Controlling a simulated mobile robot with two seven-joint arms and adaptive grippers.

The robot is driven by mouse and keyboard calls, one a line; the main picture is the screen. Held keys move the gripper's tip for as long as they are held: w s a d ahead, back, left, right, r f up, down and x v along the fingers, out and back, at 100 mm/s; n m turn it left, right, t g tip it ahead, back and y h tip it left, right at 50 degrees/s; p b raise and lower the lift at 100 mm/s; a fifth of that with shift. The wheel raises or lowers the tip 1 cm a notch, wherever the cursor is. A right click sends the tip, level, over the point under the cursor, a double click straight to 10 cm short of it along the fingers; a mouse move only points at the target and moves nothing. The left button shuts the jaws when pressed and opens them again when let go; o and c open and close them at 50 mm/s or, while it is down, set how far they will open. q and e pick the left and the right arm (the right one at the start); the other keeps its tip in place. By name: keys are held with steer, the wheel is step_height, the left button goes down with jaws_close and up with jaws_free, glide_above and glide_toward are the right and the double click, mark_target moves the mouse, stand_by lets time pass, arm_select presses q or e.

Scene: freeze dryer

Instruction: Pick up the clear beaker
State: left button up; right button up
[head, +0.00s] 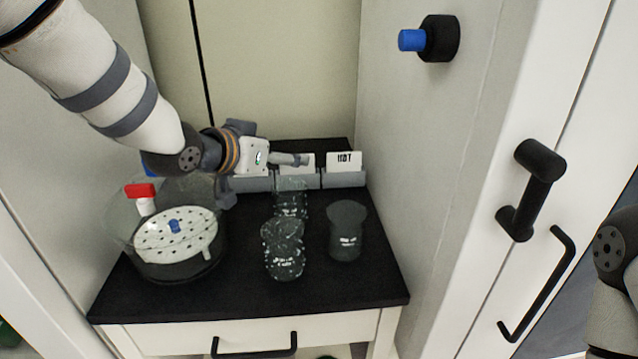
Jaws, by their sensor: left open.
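Two clear glass vessels stand on the black tabletop (240,290). The front clear beaker (285,262) is near the middle, and another clear glass (291,192) stands just behind it. Their outlines partly overlap, and I cannot tell which one is the named beaker. A dark smoky beaker (347,238) stands upright to their right. My left gripper (262,179) is open and empty, above the back of the table, to the left of the rear clear glass. Its fingers are spread apart. My right gripper is out of view; only part of my right arm shows at the right edge.
A round glass desiccator (150,262) with a perforated white plate sits on the left. Grey holders with white cards (344,178) line the back. A white wall with a blue-tipped black knob (428,39) and a black-handled door bound the right. The table's front is clear.

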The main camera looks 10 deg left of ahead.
arm_select(q)
glide_toward(298, 187)
steer(key=w, duration=0.2)
steer(key=shift+w+d+f+b, duration=0.25)
steer(key=shift+f+b, duration=0.05)
steer(key=shift+f, duration=0.25)
steer(key=shift+w+d+f+b, duration=0.2)
steer(key=shift+w+f+b, duration=0.1)
steer(key=shift+f, duration=0.3)
steer(key=b+x, duration=0.1)
steer(key=x, duration=0.5)
steer(key=shift+w+d, duration=0.1)
steer(key=shift+w, duration=0.05)
steer(key=shift+w+r, duration=0.1)
steer(key=shift+r, duration=0.2)
steer(key=c, duration=1.2)
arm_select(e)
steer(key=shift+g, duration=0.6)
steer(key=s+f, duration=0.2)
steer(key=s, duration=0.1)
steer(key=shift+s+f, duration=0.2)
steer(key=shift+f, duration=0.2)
